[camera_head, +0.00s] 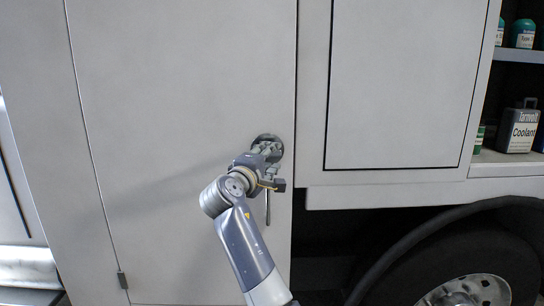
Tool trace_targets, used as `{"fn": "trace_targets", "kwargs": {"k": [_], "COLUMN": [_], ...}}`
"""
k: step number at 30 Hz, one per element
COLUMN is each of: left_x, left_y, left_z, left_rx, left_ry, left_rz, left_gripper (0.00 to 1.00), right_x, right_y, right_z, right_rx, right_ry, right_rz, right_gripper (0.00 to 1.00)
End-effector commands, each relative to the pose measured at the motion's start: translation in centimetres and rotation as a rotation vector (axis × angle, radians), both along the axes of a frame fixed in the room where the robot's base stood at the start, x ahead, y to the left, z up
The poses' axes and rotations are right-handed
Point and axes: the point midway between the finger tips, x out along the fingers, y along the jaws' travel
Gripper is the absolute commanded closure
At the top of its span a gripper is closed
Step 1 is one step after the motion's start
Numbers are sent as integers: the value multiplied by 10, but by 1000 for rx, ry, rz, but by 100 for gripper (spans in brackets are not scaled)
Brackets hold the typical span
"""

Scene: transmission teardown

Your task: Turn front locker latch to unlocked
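The front locker door (180,100) is a large pale grey panel on the side of a vehicle. Its latch (267,138) is a dark round fitting near the door's right edge. My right gripper (269,152) is right at the latch and covers most of it. I cannot tell whether the fingers are closed on the latch handle or only beside it, nor how the handle is turned. A thin rod hangs straight down just below the gripper; what it belongs to is unclear. My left gripper is not in view.
A second closed panel (400,85) is to the right. Open shelves at the far right hold a coolant jug (518,128) and green-capped bottles (522,34). A wheel (465,275) under a dark arch is at lower right. A small hinge (122,280) sits on the door's lower left edge.

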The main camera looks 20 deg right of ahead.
Motion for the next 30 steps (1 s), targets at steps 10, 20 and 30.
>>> {"fn": "trace_targets", "kwargs": {"k": [10,20,30], "left_x": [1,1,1], "left_y": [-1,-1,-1], "left_z": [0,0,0], "left_rx": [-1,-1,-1], "left_ry": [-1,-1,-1], "left_rz": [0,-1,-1], "left_gripper": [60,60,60], "right_x": [-55,-73,-66], "right_y": [45,58,60], "right_z": [-1,0,-18], "right_rx": [2,1,6], "right_ry": [1,2,23], "right_rz": [3,0,17], "right_gripper": [62,62,62]}}
